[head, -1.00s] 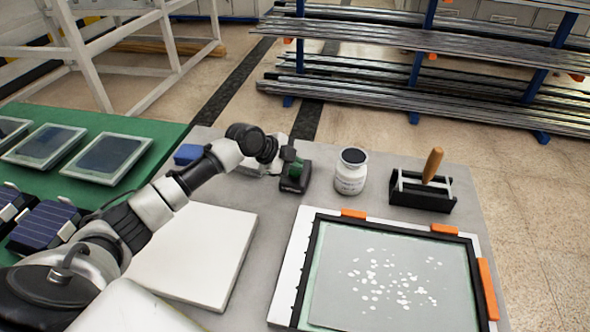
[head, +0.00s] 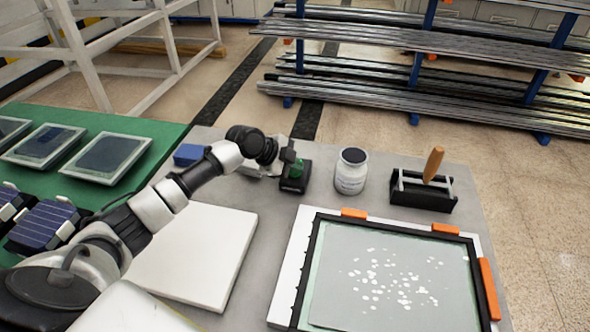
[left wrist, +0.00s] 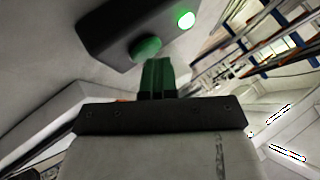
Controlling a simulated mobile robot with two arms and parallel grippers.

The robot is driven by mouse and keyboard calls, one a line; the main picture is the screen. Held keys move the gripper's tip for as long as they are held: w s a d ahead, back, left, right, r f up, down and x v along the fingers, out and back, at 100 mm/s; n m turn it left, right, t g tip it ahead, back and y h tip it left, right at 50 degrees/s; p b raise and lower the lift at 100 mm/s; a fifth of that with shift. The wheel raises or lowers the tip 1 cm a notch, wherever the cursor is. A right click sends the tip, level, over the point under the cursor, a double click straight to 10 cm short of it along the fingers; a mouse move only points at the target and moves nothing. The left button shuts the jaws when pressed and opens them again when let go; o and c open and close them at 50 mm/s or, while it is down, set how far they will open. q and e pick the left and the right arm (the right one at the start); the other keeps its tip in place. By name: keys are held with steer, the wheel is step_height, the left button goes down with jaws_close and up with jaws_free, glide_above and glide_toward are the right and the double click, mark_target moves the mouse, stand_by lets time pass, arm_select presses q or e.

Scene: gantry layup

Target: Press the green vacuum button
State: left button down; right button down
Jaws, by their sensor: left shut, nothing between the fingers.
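The green vacuum button (head: 297,169) is a round dome on a small black box (head: 292,186) on the grey table, behind the white block. In the left wrist view the green button (left wrist: 146,48) shows at top centre, with a brightly lit green lamp (left wrist: 186,19) beside it on the same box. My left gripper (head: 288,154) is shut and empty, right at the button and partly in front of the box. In the left wrist view its closed fingertips (left wrist: 157,62) are very near the dome; I cannot tell whether they touch. My right gripper is not in view.
A white jar (head: 351,172) and a black holder (head: 423,191) with a wooden-handled tool stand to the right. A framed sheet with white flecks (head: 385,275) lies in front. A white block (head: 195,255) lies under my left arm. A blue object (head: 188,154) sits behind the arm.

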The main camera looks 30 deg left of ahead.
mark_target(295, 173)
arm_select(q)
steer(key=shift+r+p, duration=0.25)
steer(key=shift+p, duration=0.05)
steer(key=shift+r, duration=0.1)
steer(key=shift+r+p, duration=2.3)
steer(key=shift+r, duration=0.7)
